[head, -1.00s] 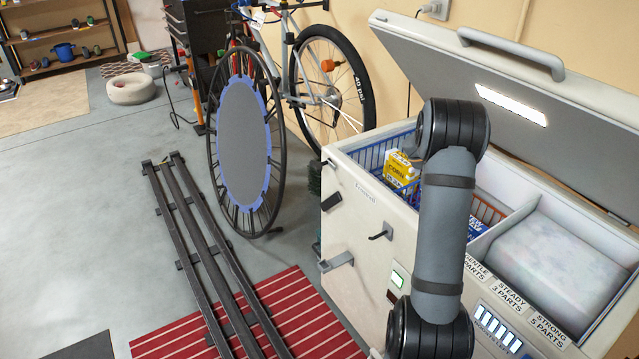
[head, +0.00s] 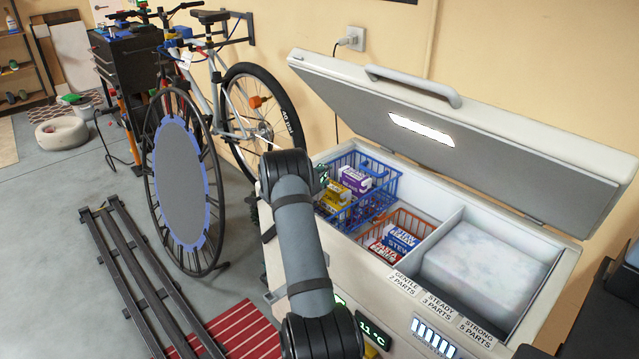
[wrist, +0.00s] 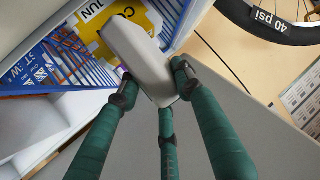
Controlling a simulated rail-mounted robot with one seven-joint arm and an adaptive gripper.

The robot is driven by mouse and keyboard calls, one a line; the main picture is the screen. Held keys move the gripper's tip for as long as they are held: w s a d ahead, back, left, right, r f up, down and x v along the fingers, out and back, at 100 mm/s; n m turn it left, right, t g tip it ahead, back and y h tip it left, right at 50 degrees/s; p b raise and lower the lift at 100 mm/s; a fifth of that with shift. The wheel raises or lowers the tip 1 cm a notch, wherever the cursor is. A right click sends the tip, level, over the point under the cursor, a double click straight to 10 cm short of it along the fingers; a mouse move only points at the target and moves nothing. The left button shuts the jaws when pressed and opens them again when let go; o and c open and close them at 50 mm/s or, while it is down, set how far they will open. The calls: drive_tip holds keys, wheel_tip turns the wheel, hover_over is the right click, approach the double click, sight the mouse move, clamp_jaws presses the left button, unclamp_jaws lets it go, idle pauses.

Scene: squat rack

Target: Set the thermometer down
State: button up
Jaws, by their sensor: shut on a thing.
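In the wrist view, my gripper (wrist: 156,86) has its green fingers closed around a plain pale grey block (wrist: 138,52), which I take to be the thermometer from its back or side; no display face shows. Behind it are the blue wire basket (wrist: 75,58) and a yellow carton (wrist: 95,48). In the head view, only a bit of my green gripper (head: 322,174) shows, by the left end of the open chest freezer (head: 405,287); my arm hides the rest. I cannot tell whether the block touches anything.
The blue basket (head: 389,181) holds yellow and purple cartons. An orange basket (head: 428,222) with blue and red packs stands beside it. A white compartment (head: 485,262) is at the right. The raised lid (head: 470,125) stands behind. A bicycle wheel (head: 265,115) is left of the freezer.

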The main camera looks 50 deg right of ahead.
drive_tip(key=shift+w+f, duration=0.15)
drive_tip(key=shift+w, duration=0.05)
wheel_tip(320, 180, down, 4)
drive_tip(key=shift+r+p, duration=0.1)
drive_tip(key=shift+p, duration=0.3)
drive_tip(key=shift+f+b, duration=0.7)
drive_tip(key=shift+b, duration=0.65)
drive_tip(key=shift+a, duration=0.1)
drive_tip(key=o, duration=1.1)
drive_tip(key=shift+f, duration=0.1)
